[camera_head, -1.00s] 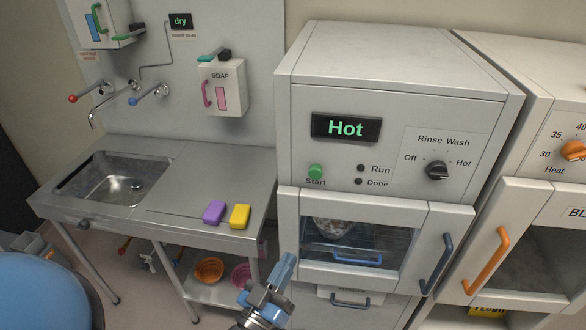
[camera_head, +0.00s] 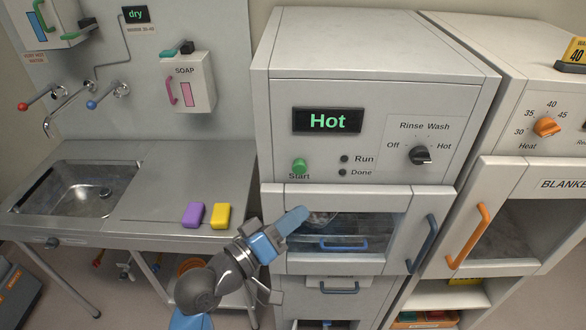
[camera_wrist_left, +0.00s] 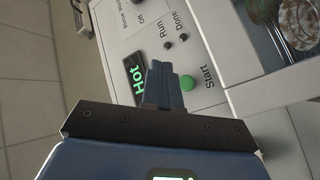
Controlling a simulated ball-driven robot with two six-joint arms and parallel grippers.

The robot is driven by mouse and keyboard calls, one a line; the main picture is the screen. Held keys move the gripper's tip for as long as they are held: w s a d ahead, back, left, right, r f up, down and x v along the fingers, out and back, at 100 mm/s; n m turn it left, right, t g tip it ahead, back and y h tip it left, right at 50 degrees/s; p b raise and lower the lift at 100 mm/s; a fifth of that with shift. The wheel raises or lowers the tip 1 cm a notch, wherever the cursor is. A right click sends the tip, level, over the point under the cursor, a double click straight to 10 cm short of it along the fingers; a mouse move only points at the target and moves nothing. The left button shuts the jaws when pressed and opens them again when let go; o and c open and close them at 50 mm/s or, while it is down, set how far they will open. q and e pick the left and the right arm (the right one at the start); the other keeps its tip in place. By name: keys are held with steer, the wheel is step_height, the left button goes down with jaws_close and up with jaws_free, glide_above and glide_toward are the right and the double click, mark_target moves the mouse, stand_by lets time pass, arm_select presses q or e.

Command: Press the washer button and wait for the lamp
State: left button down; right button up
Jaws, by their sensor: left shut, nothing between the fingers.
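The washer (camera_head: 275,118) is a white cabinet with a dark display reading "Hot" (camera_head: 327,120). Its green Start button (camera_head: 300,167) is below the display and also shows in the left wrist view (camera_wrist_left: 188,82). The Run lamp (camera_head: 344,158) and Done lamp (camera_head: 343,172) are both dark. The selector knob (camera_head: 420,155) is at the panel's right. My left gripper (camera_head: 298,214) is shut and empty, in front of the washer door, below the button in the head view. In the left wrist view its fingertips (camera_wrist_left: 160,68) show beside the button, apart from it. My right gripper is out of view.
The washer door with a blue handle (camera_head: 422,243) is closed, with items behind its glass. A steel sink counter (camera_head: 150,215) with purple (camera_head: 193,214) and yellow (camera_head: 220,215) sponges stands left. A blanket cabinet with an orange handle (camera_head: 467,236) stands right.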

arm_select(q)
steer(key=shift+d, duration=0.1)
steer(key=shift+w+a+f, duration=0.1)
steer(key=shift+w+a, duration=0.1)
steer(key=b, duration=0.1)
glide_toward(306, 170)
steer(key=shift+w+d+r, duration=0.1)
steer(key=shift+w+d, duration=0.3)
steer(key=shift+d, duration=0.4)
steer(key=shift+w+d+r, duration=0.1)
steer(key=shift+w+d, duration=0.35)
steer(key=shift+d, duration=0.35)
steer(key=shift+w+d, duration=0.4)
steer(key=shift+d, duration=0.4)
steer(key=shift+w, duration=0.15)
stand_by(0.4)
steer(key=shift+w, duration=0.25)
steer(key=shift+w+b, duration=0.35)
steer(key=shift+w, duration=0.4)
stand_by(1.1)
steer(key=shift+s, duration=1.2)
